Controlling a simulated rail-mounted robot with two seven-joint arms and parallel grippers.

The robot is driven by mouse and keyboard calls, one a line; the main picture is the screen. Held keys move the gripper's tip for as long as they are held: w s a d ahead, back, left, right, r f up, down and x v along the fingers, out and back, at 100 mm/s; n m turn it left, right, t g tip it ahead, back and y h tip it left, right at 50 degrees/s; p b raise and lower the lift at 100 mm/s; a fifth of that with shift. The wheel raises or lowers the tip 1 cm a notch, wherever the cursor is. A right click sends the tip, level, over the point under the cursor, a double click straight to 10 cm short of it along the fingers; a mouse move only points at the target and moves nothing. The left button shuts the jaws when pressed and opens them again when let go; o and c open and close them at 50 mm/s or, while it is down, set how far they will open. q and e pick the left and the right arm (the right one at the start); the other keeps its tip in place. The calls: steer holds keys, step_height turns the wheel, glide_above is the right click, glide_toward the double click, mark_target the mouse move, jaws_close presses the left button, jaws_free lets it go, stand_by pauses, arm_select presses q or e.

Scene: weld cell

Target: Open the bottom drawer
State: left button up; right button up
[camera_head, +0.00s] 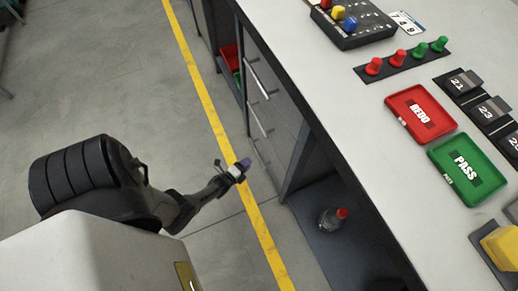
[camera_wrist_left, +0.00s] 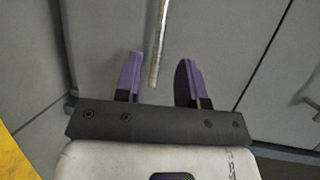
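The bottom drawer (camera_head: 270,147) is the lower grey front in the cabinet under the bench, and it looks shut. Its bar handle (camera_head: 258,122) shows in the head view. In the left wrist view a metal handle (camera_wrist_left: 158,35) runs down from the top edge, with its end between the fingers in the picture. My left gripper (camera_head: 243,164) is beside the lower part of the cabinet. Its two purple fingers (camera_wrist_left: 160,65) are apart, and I cannot tell whether they touch the handle. My right gripper is in neither view.
An upper drawer handle (camera_head: 257,79) is above. An open bay with a red-capped bottle (camera_head: 333,219) is beside the drawers. The bench top (camera_head: 345,115) holds a red tray (camera_head: 421,112) and a green tray (camera_head: 467,169). The floor (camera_head: 120,75) beyond the yellow line is clear.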

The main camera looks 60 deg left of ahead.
mark_target(258, 155)
arm_select(q)
steer(key=shift+b+x, duration=1.5)
steer(key=shift+x, duration=2.5)
steer(key=shift+c, duration=0.3)
jaws_close()
steer(key=shift+d, duration=0.1)
